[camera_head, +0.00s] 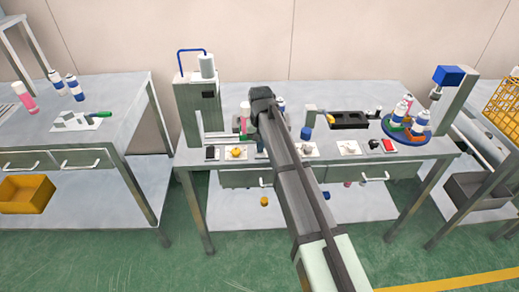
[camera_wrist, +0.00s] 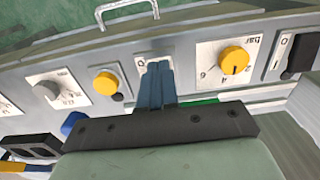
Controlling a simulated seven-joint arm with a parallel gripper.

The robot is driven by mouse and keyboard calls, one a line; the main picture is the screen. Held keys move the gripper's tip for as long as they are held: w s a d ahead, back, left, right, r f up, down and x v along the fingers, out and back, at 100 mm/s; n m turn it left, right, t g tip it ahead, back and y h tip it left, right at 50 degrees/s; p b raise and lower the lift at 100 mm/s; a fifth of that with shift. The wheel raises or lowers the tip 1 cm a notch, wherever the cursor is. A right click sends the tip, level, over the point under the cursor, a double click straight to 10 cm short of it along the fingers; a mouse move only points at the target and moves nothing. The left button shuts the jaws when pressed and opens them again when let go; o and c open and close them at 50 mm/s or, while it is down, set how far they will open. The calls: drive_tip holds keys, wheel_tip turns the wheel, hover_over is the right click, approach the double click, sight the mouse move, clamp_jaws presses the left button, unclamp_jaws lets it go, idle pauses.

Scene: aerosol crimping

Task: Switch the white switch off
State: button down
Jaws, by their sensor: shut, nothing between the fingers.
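In the wrist view, a switch with a pale plate marked 0 (camera_wrist: 141,62) sits on the grey front panel, between a yellow dial and a yellow button. My gripper (camera_wrist: 157,67) is shut and empty. Its blue-grey fingertips lie right over this switch and hide most of it, so its lever position cannot be told. Whether the tips touch it is unclear. In the head view my arm reaches over the bench and hides the fingertips and this switch.
Neighbouring controls are a yellow dial (camera_wrist: 235,60), a yellow button (camera_wrist: 106,83), a grey knob (camera_wrist: 47,90) and a black switch (camera_wrist: 303,52). On the bench stand a grey machine (camera_head: 189,110), a black tray (camera_head: 349,120) and a blue turntable (camera_head: 405,138) with cans.

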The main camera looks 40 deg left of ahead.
drive_tip(key=shift+f, duration=0.45)
idle(0.3)
drive_tip(key=shift+r, duration=0.15)
wheel_tip(320, 180, up, 10)
drive_tip(key=shift+r, duration=0.15)
idle(1.2)
idle(0.5)
